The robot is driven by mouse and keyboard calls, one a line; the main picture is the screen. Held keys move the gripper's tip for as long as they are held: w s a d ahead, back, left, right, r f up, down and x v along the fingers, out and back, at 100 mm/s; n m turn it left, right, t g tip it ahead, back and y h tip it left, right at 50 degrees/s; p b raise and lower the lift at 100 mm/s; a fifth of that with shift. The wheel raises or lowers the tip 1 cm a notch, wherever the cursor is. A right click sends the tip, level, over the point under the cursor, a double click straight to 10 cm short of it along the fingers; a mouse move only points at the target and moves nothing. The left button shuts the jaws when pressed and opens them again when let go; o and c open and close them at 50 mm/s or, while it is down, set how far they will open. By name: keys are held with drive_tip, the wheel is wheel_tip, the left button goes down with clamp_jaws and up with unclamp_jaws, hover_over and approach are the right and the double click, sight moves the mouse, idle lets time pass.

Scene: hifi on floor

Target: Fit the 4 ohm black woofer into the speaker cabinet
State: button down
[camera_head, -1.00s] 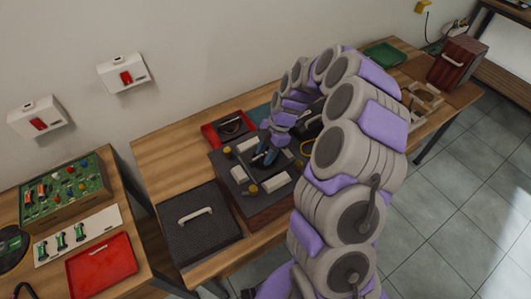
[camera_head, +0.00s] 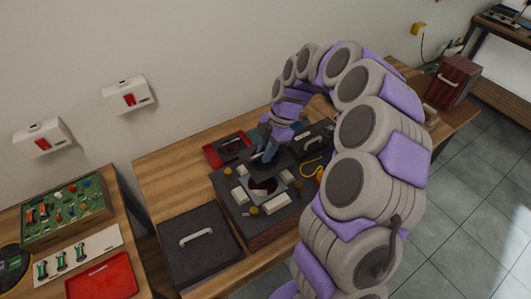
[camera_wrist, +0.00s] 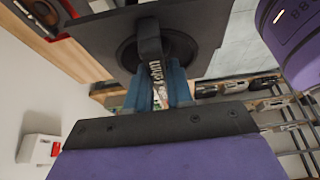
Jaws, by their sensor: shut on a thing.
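My gripper (camera_head: 264,153) is shut on the upright handle of a square black plate with a round cone, which looks like the woofer (camera_wrist: 196,22). In the wrist view the blue fingers (camera_wrist: 157,90) close on the handle, which bears small markings that I cannot read. In the head view the speaker cabinet (camera_head: 270,232) lies on the table, its dark opening (camera_head: 263,187) partly visible. The gripper is over the cabinet's back part. The woofer's lower edge is hard to make out in the head view, so I cannot tell its height above the cabinet.
White blocks and brass-coloured knobs stand around the opening. A black grille panel (camera_head: 199,243) with a handle lies left of the cabinet. A red tray (camera_head: 226,149) lies behind it. A dark block with a light handle (camera_head: 315,145) and a yellow loop (camera_head: 311,169) are at the right.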

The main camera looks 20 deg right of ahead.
sight(264, 169)
drive_tip(key=shift+f, duration=0.15)
drive_tip(key=shift+s+a+f+n+g+y+b, duration=0.1)
drive_tip(key=shift+a+f+n+g+y+b, duration=0.15)
drive_tip(key=shift+f+b, duration=0.25)
drive_tip(key=shift+s+a+f+n+g+y+b, duration=0.1)
drive_tip(key=shift+f+g+y+b, duration=0.05)
drive_tip(key=shift+f+y+b, duration=0.35)
idle(0.9)
drive_tip(key=shift+f+b, duration=0.25)
drive_tip(key=shift+b, duration=0.1)
drive_tip(key=shift+f+b, duration=0.4)
drive_tip(key=shift+f, duration=0.3)
drive_tip(key=shift+f+b, duration=1.2)
drive_tip(key=shift+f, duration=0.9)
drive_tip(key=shift+f+b, duration=0.4)
drive_tip(key=shift+f, duration=0.25)
drive_tip(key=shift+f+b, duration=0.55)
drive_tip(key=shift+f, duration=0.5)
